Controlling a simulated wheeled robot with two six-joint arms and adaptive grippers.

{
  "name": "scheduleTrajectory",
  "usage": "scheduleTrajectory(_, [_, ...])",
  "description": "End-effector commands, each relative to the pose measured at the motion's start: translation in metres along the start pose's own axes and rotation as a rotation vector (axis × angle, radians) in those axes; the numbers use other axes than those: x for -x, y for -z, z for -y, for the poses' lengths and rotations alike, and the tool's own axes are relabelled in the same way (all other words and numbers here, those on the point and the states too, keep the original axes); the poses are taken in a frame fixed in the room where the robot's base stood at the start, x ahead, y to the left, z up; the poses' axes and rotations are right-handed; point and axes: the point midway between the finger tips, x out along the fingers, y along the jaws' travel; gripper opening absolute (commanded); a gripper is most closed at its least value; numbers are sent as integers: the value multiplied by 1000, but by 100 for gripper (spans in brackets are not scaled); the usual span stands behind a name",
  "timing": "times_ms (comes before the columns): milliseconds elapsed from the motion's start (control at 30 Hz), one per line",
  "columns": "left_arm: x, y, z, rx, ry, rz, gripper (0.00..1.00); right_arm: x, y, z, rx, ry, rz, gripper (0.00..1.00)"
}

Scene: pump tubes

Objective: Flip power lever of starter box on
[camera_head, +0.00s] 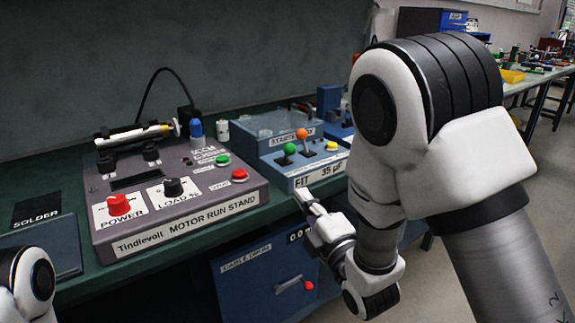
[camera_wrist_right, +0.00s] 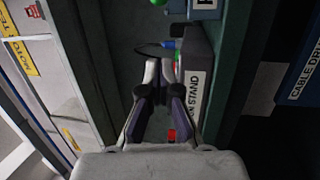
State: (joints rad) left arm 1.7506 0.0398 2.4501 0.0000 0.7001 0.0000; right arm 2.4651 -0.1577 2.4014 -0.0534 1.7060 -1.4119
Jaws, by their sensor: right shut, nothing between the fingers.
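The starter box (camera_head: 285,165) is a blue box with a clear-topped back on the green bench. On its sloped panel stand a green-knobbed lever (camera_head: 289,149) and an orange-knobbed lever (camera_head: 302,134), beside a yellow button (camera_head: 331,146). Its front label reads "FIT 35 µF". My right gripper (camera_head: 303,198) is shut and empty, just in front of and below the box's front edge. In the right wrist view its fingers (camera_wrist_right: 158,72) are together with nothing between them. Only a white and black part of my left arm shows at lower left; its gripper is out of view.
The grey motor run stand (camera_head: 175,205) with red, black and green controls stands left of the starter box. A blue cable drum cabinet (camera_head: 255,285) with a red-knobbed handle is below the bench edge. A dark solder mat (camera_head: 45,245) lies at left.

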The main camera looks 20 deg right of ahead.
Motion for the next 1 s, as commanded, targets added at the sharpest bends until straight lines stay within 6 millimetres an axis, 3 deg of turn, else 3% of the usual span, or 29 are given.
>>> scheduleTrajectory(167, [1, 0, 0, 0, 0, 0, 0, -14, 0, 0, 0, -2, 0, 0])
scheduleTrajectory(600, [0, 0, 0, 0, 0, 1, 0, -105, -3, 1, -2, -1, 1, 0])
scheduleTrajectory(800, [-1, 0, 0, 0, 0, 1, 0, -124, -25, 1, -2, 1, 2, 0])
scheduleTrajectory(1000, [-1, 0, 0, 0, 0, 1, 0, -128, -29, 1, -1, 1, 0, 0])
